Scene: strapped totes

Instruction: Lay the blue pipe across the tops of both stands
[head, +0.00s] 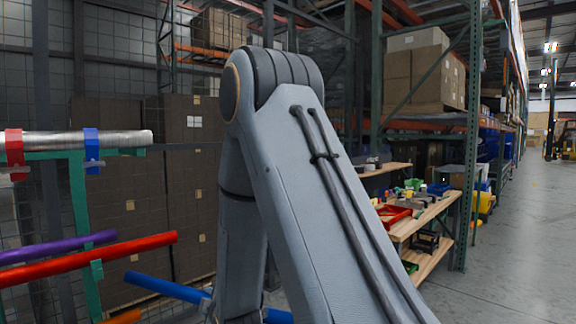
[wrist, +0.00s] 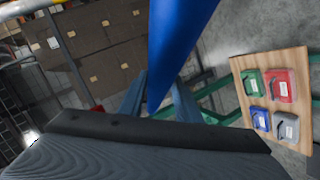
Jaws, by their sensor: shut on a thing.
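The blue pipe (head: 165,288) slants low in the head view. My arm hides its middle, and a short piece shows again right of the arm. In the wrist view the blue pipe (wrist: 178,45) runs from the top edge down between the fingers of my gripper (wrist: 160,98), which is shut on it. The gripper is mostly hidden behind my arm in the head view. Green bars (wrist: 215,115) show beyond the fingers in the wrist view; I cannot tell whether they belong to a stand. Neither stand can be made out clearly in the head view.
A green rack (head: 78,190) at left holds a silver pipe (head: 120,138), a purple pipe (head: 60,247) and a red pipe (head: 130,246). A wooden workbench (head: 425,215) with bins stands right of my arm. Open floor (head: 515,230) lies at right.

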